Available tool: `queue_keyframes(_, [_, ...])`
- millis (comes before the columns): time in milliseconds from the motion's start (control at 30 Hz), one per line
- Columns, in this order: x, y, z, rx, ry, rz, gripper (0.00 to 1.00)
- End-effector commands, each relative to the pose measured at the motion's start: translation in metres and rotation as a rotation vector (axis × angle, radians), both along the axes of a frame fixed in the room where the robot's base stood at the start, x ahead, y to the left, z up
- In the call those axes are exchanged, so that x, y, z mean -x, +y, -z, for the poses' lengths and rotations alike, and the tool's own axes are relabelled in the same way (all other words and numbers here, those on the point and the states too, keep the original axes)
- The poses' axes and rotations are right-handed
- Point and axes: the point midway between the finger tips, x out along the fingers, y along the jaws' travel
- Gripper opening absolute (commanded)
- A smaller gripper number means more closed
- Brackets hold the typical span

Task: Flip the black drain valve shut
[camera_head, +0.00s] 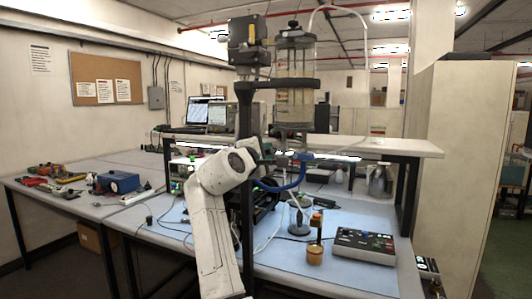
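The sealed clear cylinder (295,102) stands upright, held by a dark ring clamp (285,84) on a black post (245,115). Below its base is a small cluster of fittings, with a dark part (283,160) that may be the drain valve. It is too small to tell its lever position. My white arm rises from the bottom and bends towards the post. My gripper (264,158) is at the arm's far end, near the post and under the cylinder. Its fingers are small and partly hidden, so I cannot tell whether they touch the valve.
A raised shelf (390,146) is behind. Tools lie on the left bench.

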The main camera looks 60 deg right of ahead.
Motion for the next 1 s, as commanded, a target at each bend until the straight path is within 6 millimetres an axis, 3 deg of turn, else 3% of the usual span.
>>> queue_keyframes(167, [0.0001,0.0001,0.0005,-0.001,0.0,0.0,0.0])
queue_keyframes(400, [0.0002,0.0,0.0003,-0.004,-0.025,0.001,0.0])
queue_keyframes(733, [-0.0003,-0.0001,-0.0062,-0.023,-0.256,0.003,0.0])
queue_keyframes(1000, [-0.0003,-0.0001,-0.007,-0.024,-0.274,0.003,0.0])
